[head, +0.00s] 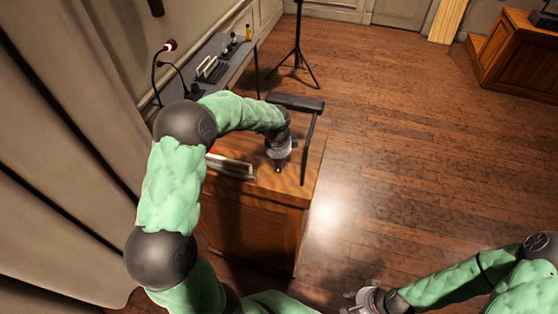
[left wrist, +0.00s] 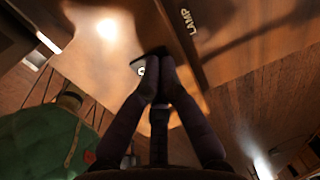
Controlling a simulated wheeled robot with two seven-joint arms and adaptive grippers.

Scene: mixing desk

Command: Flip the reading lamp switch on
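A wooden desk (head: 250,215) stands below my left arm. My left gripper (head: 279,169) points down at the desk top near its front edge. In the left wrist view, the fingertips (left wrist: 161,68) are together, at or just over a small dark switch plate (left wrist: 140,60) with a pale round part. I cannot tell whether they touch it. The white word LAMP (left wrist: 188,20) is beside the plate. The switch's position is mostly hidden by the fingers. A black bar-shaped fixture (head: 295,102), perhaps the reading lamp, is on the desk. My right gripper (head: 362,297) is low, away from the desk; its fingers are unclear.
A white-edged item (head: 232,166) lies on the desk, left of my left gripper. A dark side table (head: 225,62) with a gooseneck microphone (head: 170,46) stands behind, beside the curtain (head: 70,130). A black tripod stand (head: 297,50) is farther back. The floor to the right is clear.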

